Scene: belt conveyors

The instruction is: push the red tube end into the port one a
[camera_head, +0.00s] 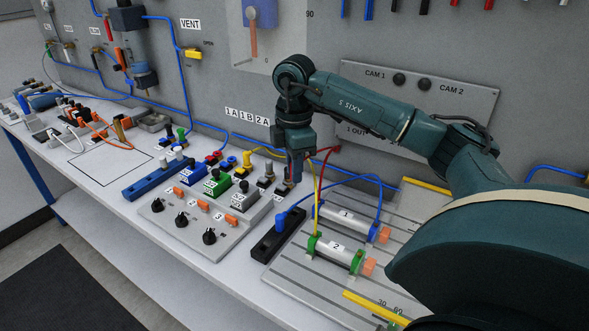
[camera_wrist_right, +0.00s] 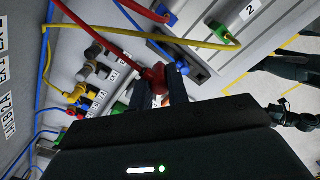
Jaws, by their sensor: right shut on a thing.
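My right gripper (camera_head: 296,178) points down over the row of fittings on the bench. In the right wrist view its dark fingers (camera_wrist_right: 150,97) are shut on the red tube end (camera_wrist_right: 155,76). The red tube (camera_wrist_right: 95,27) curves away from it; in the head view the tube (camera_head: 327,149) loops right of the gripper. Grey fittings (camera_head: 267,170) stand just left of the gripper. The label 1A (camera_head: 231,112) is on the wall, beside 1B and 2A. I cannot tell which fitting is port one a, or whether the tube end touches one. My left gripper is not in view.
A yellow tube fitting (camera_head: 247,160) and a blue one (camera_head: 231,162) stand left of the grey ones. A switch panel (camera_head: 190,228) lies in front. A black block (camera_head: 277,238) and cylinders 1 (camera_head: 346,215) and 2 (camera_head: 334,247) lie right, with tubes looping over them.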

